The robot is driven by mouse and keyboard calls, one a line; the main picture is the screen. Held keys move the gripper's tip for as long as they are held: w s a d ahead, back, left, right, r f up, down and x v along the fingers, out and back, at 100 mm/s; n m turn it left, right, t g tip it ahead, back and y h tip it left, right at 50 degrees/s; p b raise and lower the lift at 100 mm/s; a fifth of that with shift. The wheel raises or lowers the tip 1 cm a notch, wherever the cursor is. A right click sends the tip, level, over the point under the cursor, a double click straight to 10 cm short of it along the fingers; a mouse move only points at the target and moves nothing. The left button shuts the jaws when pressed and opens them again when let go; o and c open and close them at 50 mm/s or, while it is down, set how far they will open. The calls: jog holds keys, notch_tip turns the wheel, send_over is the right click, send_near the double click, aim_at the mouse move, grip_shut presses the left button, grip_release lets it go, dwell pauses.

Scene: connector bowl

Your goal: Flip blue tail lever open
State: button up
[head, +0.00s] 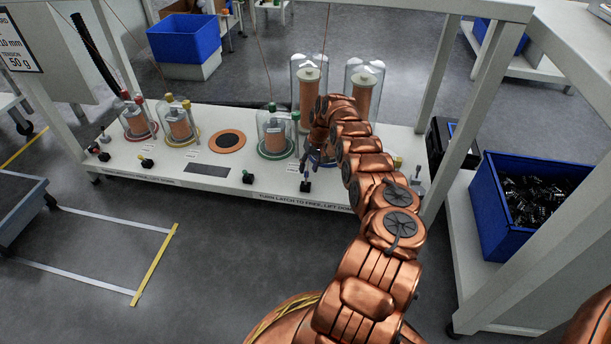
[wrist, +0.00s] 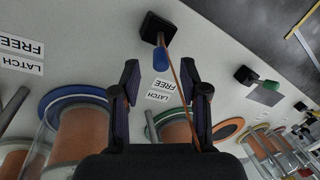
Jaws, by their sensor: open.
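The blue tail lever (wrist: 161,60) is a short blue-tipped lever on a black square base (wrist: 157,27). In the head view its small black base (head: 305,186) stands near the front edge of the white bench. In the wrist view the lever lies just beyond and between my open fingertips (wrist: 160,80), with no clear contact. My gripper (head: 308,150) reaches down over the bench in the head view and partly hides the blue-ringed station. The blue ring (wrist: 47,103) around a copper spool shows left of my gripper in the wrist view.
A thin copper-coloured thread (wrist: 176,75) crosses between my fingers. A green-tipped lever (head: 247,176) stands to the left on the bench. A domed spool with a green ring (head: 275,137) is close behind. Two tall domed spools (head: 309,90) stand at the back.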

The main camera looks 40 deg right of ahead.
aim_at(307, 174)
jog(key=b+x, duration=0.1)
jog(key=x, duration=0.3)
jog(key=shift+r, duration=0.1)
jog(key=shift+c, duration=0.3)
grip_shut()
